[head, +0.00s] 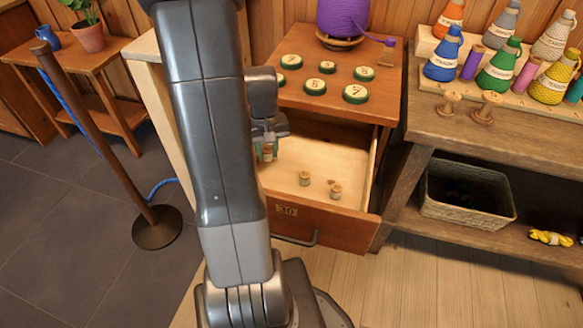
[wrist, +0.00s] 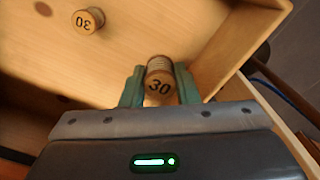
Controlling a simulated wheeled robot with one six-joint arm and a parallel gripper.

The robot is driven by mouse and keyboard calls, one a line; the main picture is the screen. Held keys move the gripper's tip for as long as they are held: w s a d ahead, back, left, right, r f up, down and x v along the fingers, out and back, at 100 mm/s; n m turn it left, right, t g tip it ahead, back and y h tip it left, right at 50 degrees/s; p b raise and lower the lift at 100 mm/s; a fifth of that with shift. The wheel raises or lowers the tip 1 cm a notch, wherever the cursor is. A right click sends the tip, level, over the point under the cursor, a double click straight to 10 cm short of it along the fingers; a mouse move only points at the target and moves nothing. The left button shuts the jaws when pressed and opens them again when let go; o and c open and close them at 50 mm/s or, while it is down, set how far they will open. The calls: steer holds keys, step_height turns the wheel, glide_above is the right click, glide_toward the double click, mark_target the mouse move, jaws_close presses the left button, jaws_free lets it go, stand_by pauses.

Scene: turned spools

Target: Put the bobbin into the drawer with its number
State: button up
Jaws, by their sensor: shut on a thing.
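A bobbin (wrist: 159,80) marked 30 on its wooden end is held between the green fingers of my gripper (wrist: 160,88) in the wrist view. In the head view my gripper (head: 268,150) is shut on that bobbin (head: 267,153), at the left side of the open drawer (head: 286,210). The drawer front carries the number 30. Two other bobbins stand on the drawer floor, one at the middle (head: 304,178) and one to its right (head: 336,191). One of them shows 30 on its end in the wrist view (wrist: 88,20). Whether the held bobbin touches the floor cannot be told.
The cabinet top (head: 385,98) bears several green numbered discs and a purple yarn spool (head: 342,18). A shelf at right holds yarn cones, wooden spools (head: 487,107) and a basket (head: 467,193). A post with a blue rope (head: 155,228) stands at left.

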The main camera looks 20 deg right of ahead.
mark_target(267, 149)
step_height(267, 149, down, 7)
steer(key=shift+f+b, duration=0.2)
steer(key=shift+b, duration=0.55)
steer(key=shift+f, duration=0.2)
steer(key=o, duration=0.9)
steer(key=shift+o, duration=0.2)
step_height(267, 149, up, 12)
steer(key=p, duration=0.3)
steer(key=shift+r, duration=0.2)
